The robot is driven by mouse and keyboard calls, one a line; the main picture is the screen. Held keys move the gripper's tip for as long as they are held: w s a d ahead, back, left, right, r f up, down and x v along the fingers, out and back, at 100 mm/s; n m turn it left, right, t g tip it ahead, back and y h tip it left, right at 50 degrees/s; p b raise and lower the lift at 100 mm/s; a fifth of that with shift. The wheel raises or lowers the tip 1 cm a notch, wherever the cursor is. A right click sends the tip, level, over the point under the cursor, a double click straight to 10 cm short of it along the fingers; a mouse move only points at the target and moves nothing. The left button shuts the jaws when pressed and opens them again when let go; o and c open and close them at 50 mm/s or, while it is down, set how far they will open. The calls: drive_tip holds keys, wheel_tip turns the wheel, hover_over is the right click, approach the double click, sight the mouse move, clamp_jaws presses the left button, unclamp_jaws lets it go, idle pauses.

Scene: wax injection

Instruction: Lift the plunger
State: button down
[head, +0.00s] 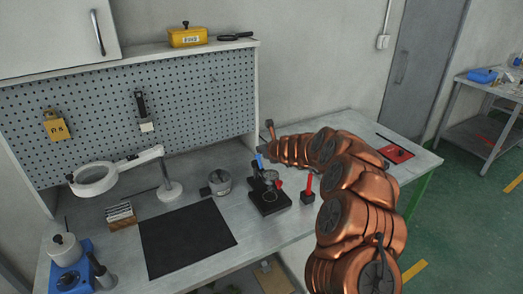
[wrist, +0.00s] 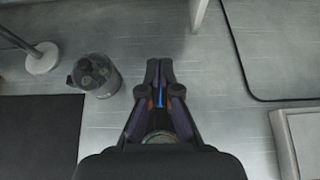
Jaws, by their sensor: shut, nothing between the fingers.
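A small black-based device (head: 268,202) stands on the workbench right of the black mat. It has a metal ring and a red part, and a blue part (head: 258,161) shows at its upper left. I cannot tell for certain which part is the plunger. My gripper (wrist: 159,64) is shut and empty, with its fingertips together. In the wrist view, a narrow blue strip (wrist: 161,95) shows between the fingers. A round edge (wrist: 161,137) shows below the gripper's base, where the gripper hides most of the device. Contact with the device cannot be told.
A grey pot (head: 219,182) stands left of the device. A red-handled tool (head: 308,188) stands close at its right. The black mat (head: 187,240), a magnifier lamp (head: 95,179) and a blue-based pot (head: 70,270) are farther left. A pegboard (head: 190,95) stands behind.

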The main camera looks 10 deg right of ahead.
drive_tip(key=shift+r, duration=0.1)
wheel_tip(320, 180, up, 10)
drive_tip(key=s+p, duration=0.1)
drive_tip(key=p, duration=0.4)
drive_tip(key=shift+d+f, duration=0.2)
drive_tip(key=shift+d, duration=0.05)
